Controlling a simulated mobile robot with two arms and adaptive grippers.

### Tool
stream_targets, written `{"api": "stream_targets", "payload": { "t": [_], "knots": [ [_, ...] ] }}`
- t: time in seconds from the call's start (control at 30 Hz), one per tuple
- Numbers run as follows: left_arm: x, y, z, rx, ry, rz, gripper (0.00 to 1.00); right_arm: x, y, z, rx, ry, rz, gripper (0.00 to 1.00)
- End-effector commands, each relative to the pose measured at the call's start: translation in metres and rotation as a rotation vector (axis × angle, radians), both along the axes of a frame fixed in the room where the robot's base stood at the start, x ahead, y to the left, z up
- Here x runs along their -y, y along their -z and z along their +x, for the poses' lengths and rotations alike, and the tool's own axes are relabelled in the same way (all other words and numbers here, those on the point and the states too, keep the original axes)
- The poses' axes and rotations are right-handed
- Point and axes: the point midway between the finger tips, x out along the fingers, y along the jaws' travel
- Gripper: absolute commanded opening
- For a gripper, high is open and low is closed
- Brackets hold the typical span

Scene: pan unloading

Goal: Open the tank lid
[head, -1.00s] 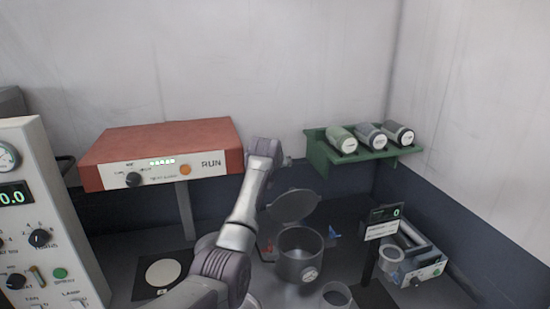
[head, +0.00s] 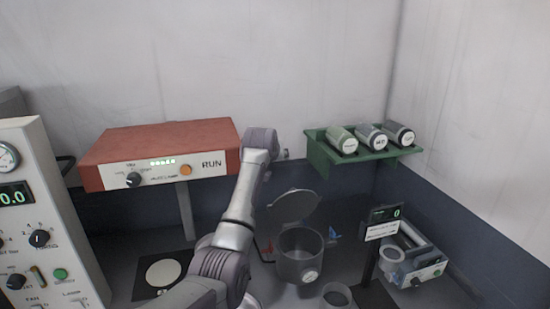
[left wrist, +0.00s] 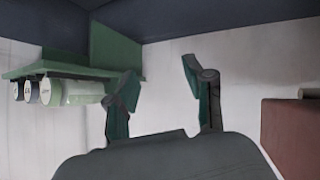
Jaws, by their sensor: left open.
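The grey tank (head: 300,262) stands on the counter in the middle of the head view, with a round label on its front. Its lid (head: 296,205) is raised, tilted up at the back of the rim, and the tank's mouth shows open. My left gripper (head: 284,155) is above and behind the lid, near the back wall, apart from the tank. In the left wrist view its two fingers (left wrist: 160,85) are spread with nothing between them. My right gripper is not in view.
A green shelf (head: 372,153) with three canisters is on the wall at right. A red box (head: 160,150) marked RUN stands left of my arm. A small display (head: 383,214) on a post, a grey tray unit (head: 425,265) and a cup (head: 337,295) are near the tank.

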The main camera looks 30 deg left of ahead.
Motion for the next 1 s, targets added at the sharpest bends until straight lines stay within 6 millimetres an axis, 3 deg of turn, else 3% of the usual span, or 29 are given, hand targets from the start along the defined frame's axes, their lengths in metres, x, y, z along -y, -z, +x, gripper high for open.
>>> {"api": "stream_targets", "payload": {
  "t": [0.27, 0.7, 1.0],
  "knots": [
    [0.007, -0.015, -0.018, 0.003, 0.0, 0.001, 0.53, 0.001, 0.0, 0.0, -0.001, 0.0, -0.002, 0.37],
    [0.032, -0.063, -0.081, 0.002, 0.0, 0.001, 0.53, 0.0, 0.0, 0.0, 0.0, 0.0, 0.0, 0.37],
    [0.036, -0.07, -0.091, -0.001, 0.0, -0.001, 0.53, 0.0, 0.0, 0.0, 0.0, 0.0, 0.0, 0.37]
  ]
}}
